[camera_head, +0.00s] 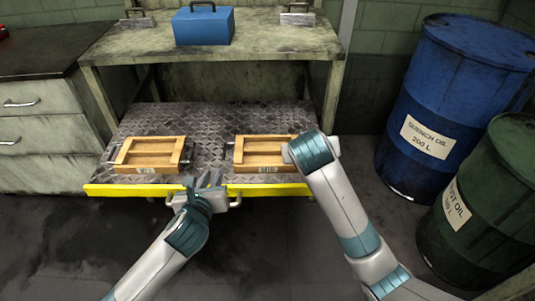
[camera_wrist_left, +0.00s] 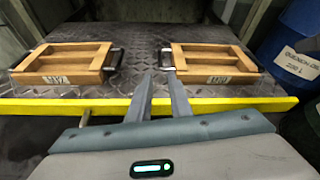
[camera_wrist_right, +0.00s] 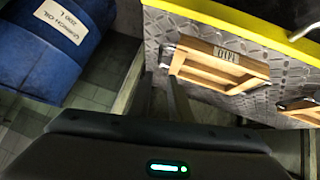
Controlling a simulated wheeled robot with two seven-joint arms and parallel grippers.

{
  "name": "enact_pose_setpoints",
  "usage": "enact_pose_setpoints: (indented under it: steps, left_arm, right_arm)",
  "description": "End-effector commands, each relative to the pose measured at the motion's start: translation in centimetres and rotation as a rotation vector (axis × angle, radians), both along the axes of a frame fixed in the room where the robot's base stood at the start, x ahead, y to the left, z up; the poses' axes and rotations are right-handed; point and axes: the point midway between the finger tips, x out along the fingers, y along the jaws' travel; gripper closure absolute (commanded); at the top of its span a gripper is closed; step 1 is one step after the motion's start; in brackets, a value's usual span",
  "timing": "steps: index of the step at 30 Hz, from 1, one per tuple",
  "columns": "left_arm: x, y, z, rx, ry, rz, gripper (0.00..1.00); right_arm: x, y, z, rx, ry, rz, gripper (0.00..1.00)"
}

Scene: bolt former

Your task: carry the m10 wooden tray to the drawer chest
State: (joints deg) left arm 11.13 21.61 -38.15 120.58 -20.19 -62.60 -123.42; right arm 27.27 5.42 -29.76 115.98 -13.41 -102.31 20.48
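Two wooden trays with dark side handles lie on the diamond-plate shelf (camera_head: 212,122): a left tray (camera_head: 148,168) and a right tray (camera_head: 258,169).
The drawer chest (camera_head: 40,125) stands at the left with a dark top. A blue toolbox (camera_head: 203,27) sits on the upper bench. Blue (camera_head: 445,95) and green (camera_head: 495,190) oil drums stand at the right. The yellow lip (camera_head: 130,190) edges the shelf; the floor in front is clear.

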Motion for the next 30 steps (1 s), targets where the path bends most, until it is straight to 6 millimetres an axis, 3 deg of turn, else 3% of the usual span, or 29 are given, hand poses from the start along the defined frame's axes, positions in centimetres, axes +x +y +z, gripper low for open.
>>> enact_pose_setpoints:
  steps: [11,30]
  left_arm:
    - [2.3,-0.2,-1.0,-0.001,0.001,0.001,0.81]
    - [11.8,-0.9,-4.8,-0.003,0.001,0.002,0.81]
  right_arm:
    - [1.7,-0.5,-1.8,-0.002,0.002,-0.001,0.81]
    - [8.9,-2.3,-8.8,-0.003,0.003,-0.002,0.81]
